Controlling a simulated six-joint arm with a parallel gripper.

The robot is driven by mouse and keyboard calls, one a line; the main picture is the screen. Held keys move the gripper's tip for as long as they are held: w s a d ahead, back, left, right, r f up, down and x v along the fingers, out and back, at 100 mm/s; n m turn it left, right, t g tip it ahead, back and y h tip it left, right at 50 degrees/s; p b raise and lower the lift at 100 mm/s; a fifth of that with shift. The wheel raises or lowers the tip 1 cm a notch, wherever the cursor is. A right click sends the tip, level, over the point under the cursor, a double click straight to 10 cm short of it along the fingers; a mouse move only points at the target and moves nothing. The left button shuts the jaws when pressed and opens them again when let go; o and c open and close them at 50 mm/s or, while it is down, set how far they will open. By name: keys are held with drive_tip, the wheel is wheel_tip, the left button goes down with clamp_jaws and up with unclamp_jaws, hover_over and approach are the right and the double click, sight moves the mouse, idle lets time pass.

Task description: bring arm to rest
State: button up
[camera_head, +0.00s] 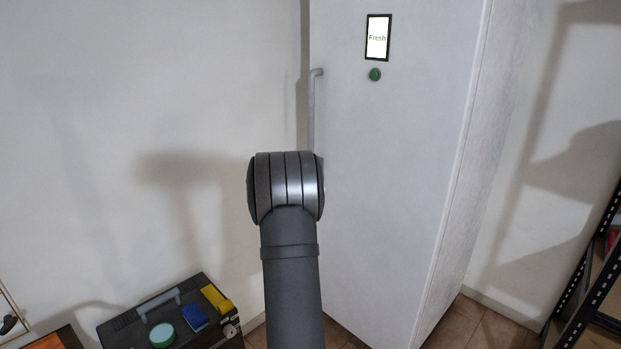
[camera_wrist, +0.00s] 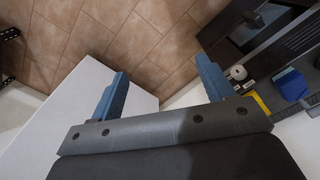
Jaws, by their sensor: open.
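My gripper (camera_wrist: 162,68) is open in the wrist view, with two blue fingers spread wide apart. Nothing is held between them; the tiled floor shows far behind the gap. In the head view my dark arm (camera_head: 291,265) rises from the bottom edge to a rounded joint in the middle. The gripper itself is hidden there.
A tall white cabinet (camera_head: 390,180) with a "Fresh" display (camera_head: 377,38), a green knob (camera_head: 375,74) and a handle stands behind my arm. A dark toolbox (camera_head: 123,327) with green, blue and yellow things on it is at lower left. A black-framed shelf (camera_head: 597,290) stands right.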

drive_tip(key=s+a+f+n, duration=0.2)
drive_tip(key=a+f, duration=0.1)
drive_tip(key=a, duration=0.3)
drive_tip(key=shift+s+a+f+n, duration=0.2)
drive_tip(key=shift+a+n, duration=0.2)
idle(1.2)
